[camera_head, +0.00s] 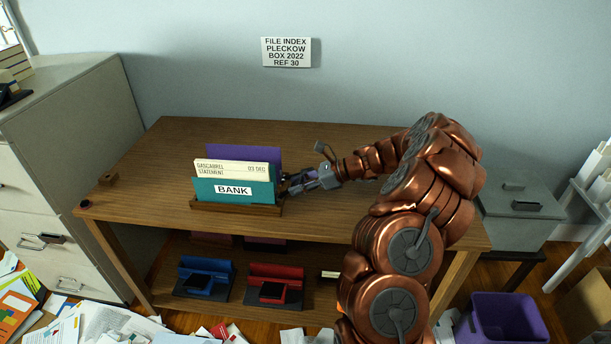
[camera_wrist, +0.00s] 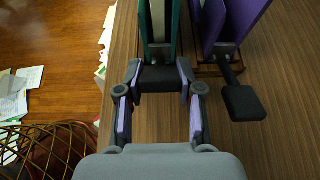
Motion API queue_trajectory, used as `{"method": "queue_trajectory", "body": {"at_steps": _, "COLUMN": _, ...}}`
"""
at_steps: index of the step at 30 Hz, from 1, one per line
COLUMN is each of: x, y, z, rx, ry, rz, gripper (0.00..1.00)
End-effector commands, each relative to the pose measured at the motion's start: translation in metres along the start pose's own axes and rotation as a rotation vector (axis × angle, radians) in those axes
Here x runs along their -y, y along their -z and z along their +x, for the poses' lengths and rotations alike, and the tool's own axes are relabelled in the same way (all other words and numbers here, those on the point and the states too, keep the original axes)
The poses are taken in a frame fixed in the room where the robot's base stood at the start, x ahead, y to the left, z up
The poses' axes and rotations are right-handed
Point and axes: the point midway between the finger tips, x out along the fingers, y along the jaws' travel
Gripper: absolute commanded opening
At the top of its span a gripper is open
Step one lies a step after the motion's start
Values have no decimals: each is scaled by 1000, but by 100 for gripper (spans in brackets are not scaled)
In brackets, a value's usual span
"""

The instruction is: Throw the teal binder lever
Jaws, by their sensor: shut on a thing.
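The teal binder (camera_head: 207,192), labelled BANK, stands on the wooden desk in a wooden holder (camera_head: 232,209); its edge shows at the top of the wrist view (camera_wrist: 176,30). Its dark lever block (camera_wrist: 160,78) sticks out toward me. My gripper (camera_head: 289,183) is at the binder's right end. In the wrist view its fingers (camera_wrist: 158,84) are shut on this lever block, one on each side. A cream paper marked GASCABREL STATEMENT (camera_head: 230,167) stands in the teal binder. The lever's far end is hidden in the holder.
A purple binder (camera_head: 245,152) stands right behind; its own dark lever (camera_wrist: 243,101) juts out close to my right finger. Blue (camera_head: 206,276) and red (camera_head: 275,285) binders sit on the lower shelf. The desk (camera_head: 330,222) is mostly bare. Papers litter the floor.

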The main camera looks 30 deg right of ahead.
Motion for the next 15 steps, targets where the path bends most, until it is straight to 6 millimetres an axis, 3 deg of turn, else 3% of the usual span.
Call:
{"method": "queue_trajectory", "body": {"at_steps": 1, "x": -2, "y": -12, "z": -2, "rx": -35, "ry": -6, "rz": -1, "gripper": 0}}
{"method": "queue_trajectory", "body": {"at_steps": 15, "x": 0, "y": -30, "z": 10, "rx": -346, "ry": -2, "rz": -1, "gripper": 0}}
